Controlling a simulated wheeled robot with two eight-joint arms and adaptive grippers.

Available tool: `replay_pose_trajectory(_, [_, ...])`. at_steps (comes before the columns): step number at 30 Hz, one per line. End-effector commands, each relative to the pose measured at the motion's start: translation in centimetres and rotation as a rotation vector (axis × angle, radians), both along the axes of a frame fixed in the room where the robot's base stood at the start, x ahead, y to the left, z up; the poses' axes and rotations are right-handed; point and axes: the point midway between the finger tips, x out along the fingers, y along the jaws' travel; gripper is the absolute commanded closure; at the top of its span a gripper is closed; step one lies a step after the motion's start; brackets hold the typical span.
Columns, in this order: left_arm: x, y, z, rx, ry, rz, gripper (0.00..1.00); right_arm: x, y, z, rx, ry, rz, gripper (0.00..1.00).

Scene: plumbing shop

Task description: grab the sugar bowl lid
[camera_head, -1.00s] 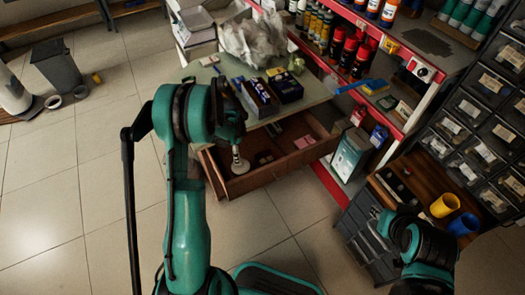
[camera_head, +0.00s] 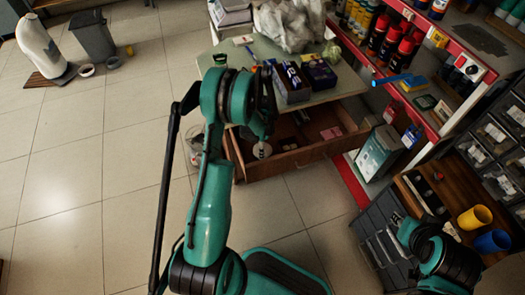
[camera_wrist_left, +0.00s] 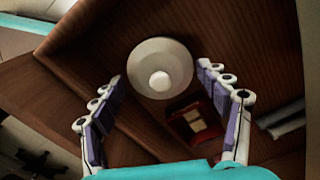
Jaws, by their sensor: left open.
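The sugar bowl lid appears to be the white round piece with a knob (camera_wrist_left: 160,68) in the left wrist view. It lies knob up on the wooden floor of an open drawer. In the head view it is a small pale disc (camera_head: 262,151) in the left part of the drawer (camera_head: 300,156). My left gripper (camera_wrist_left: 161,74) is open and empty, with one finger on each side of the lid in the picture. I cannot tell how far above it the fingertips are. In the head view my left arm hides most of that gripper. My right gripper does not show.
A red item (camera_wrist_left: 192,122) lies in the drawer near the lid. Drawer walls stand close by. The table (camera_head: 338,92) above the drawer carries dark boxes (camera_head: 292,82) and plastic bags. A red shelf stands to the right. The tiled floor at left is mostly clear.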

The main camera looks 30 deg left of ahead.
Motion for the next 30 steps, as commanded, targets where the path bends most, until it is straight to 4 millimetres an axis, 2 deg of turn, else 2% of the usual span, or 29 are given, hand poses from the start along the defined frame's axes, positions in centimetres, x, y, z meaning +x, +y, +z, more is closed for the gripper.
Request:
replay_pose_trajectory(1, [0.0,0.0,0.0,0.000,0.000,0.000,0.42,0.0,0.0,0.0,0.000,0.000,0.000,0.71])
replay_pose_trajectory(7, [0.0,0.0,0.0,0.000,0.000,0.000,0.94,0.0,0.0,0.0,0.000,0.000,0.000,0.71])
replay_pose_trajectory(9, [0.0,0.0,0.0,0.000,0.000,0.000,1.00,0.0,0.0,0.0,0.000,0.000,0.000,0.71])
replay_pose_trajectory(23, [0.0,0.0,-0.2,0.000,0.000,0.000,1.00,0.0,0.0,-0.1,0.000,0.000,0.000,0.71])
replay_pose_trajectory(26, [0.0,0.0,0.5,0.001,0.000,0.000,1.00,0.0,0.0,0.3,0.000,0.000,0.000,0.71])
replay_pose_trajectory(30, [0.0,0.0,3.2,0.000,0.000,0.000,1.00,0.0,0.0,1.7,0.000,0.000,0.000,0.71])
